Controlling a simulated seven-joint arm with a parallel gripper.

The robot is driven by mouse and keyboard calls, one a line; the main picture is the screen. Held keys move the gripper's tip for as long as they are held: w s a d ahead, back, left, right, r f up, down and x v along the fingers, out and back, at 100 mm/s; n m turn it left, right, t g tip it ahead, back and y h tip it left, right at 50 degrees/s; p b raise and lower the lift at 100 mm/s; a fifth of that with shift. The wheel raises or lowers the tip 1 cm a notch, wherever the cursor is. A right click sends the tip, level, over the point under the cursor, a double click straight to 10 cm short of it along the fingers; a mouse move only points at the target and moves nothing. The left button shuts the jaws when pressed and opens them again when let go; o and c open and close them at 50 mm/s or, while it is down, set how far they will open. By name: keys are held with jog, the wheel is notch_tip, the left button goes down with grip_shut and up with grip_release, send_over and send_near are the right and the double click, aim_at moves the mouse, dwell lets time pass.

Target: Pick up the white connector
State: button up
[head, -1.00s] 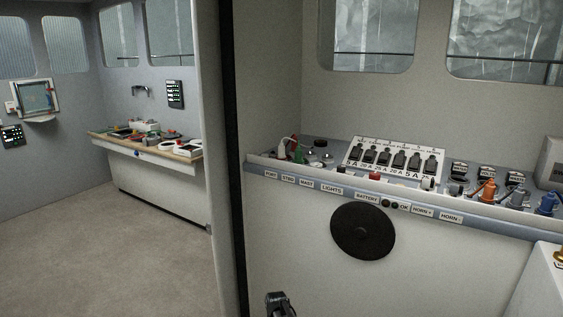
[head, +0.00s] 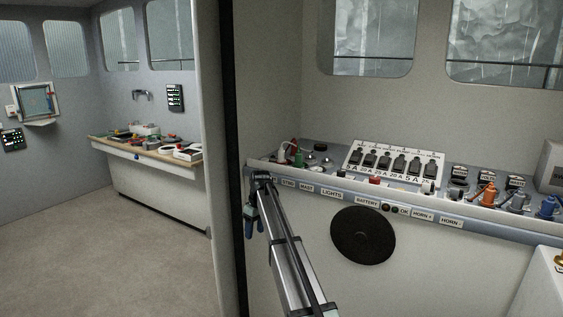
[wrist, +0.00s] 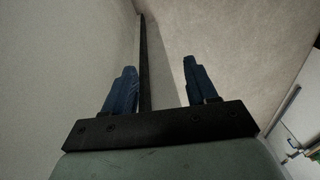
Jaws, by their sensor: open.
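The white connector (head: 281,151) stands at the far left end of the grey console, with a green connector (head: 299,158) just right of it. Its lower part is hard to make out at this size. My gripper (head: 250,230) hangs below and left of the console's left end, pointing down, apart from the connector. In the wrist view my gripper (wrist: 158,68) has its two blue fingers spread with nothing between them. The connector is not in the wrist view.
The console's labelled front rail (head: 345,197) runs to the right, with a breaker panel (head: 393,162) and orange (head: 487,194) and blue (head: 548,206) connectors. A dark-edged partition (head: 236,150) stands close left of my gripper. Open floor lies beyond it.

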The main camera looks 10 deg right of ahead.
jog(key=w+r+n+t, duration=0.1)
jog(key=w+r, duration=0.2)
jog(key=r, duration=0.6)
jog(key=w+r, duration=0.2)
jog(key=r, duration=0.7)
notch_tip(320, 180, up, 20)
jog(key=m+t, duration=0.3)
jog(key=m, duration=0.1)
send_over(281, 152)
jog(key=s+d, duration=0.3)
jog(key=x, duration=0.9)
jog(key=a+x, duration=0.1)
jog(key=x, duration=0.3)
jog(key=shift+s+f, duration=0.2)
grip_shut()
